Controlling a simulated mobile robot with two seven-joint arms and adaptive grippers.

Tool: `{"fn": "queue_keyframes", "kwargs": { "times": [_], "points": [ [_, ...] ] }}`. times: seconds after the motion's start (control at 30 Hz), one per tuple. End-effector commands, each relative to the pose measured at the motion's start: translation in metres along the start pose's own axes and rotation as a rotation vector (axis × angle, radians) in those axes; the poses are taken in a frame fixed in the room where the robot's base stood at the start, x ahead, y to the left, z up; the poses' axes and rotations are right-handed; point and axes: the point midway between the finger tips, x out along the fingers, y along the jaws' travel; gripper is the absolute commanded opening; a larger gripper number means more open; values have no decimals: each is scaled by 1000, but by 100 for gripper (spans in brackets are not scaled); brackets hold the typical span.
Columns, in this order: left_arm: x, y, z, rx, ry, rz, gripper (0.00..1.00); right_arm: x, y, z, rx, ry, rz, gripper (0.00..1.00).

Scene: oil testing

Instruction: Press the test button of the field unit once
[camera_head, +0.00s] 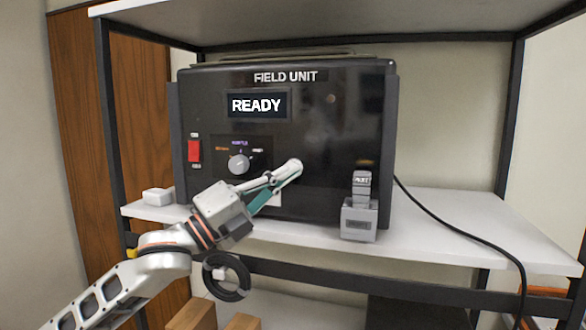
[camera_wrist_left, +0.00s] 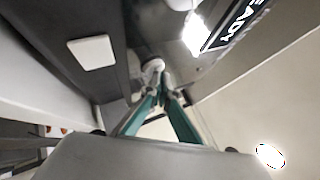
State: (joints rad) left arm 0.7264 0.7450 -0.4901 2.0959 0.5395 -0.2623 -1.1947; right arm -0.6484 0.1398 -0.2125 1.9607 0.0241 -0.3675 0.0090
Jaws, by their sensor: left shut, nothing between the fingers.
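The field unit (camera_head: 330,130) is a black box on the shelf, and its lit display (camera_head: 257,105) reads READY. The display also shows at the top of the left wrist view (camera_wrist_left: 230,25). My left gripper (camera_head: 296,166) is shut and empty, with its fingertips in front of the lower middle of the unit's front. In the left wrist view its teal fingers (camera_wrist_left: 160,78) meet beside a small pale round part. I cannot tell whether that part is the test button, or whether the tips touch it. No button is clearly readable in the head view. My right gripper is not in view.
A red switch (camera_head: 194,151) and a grey knob (camera_head: 238,164) are on the unit's left side. A grey device (camera_head: 359,215) stands before its right side. The right part of the shelf (camera_head: 460,220) holds only a black cable.

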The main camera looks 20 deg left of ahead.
Motion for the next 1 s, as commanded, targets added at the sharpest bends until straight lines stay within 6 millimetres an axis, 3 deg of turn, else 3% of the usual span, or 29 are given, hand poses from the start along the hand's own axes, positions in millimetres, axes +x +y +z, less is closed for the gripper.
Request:
{"fn": "queue_keyframes", "kwargs": {
  "times": [0.53, 1.0],
  "points": [
    [1, 2, 2, 1, -1, 1, 0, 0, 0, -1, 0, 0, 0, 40],
    [-11, -7, -7, 0, -1, 2, 0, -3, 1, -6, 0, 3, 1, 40]
  ]
}}
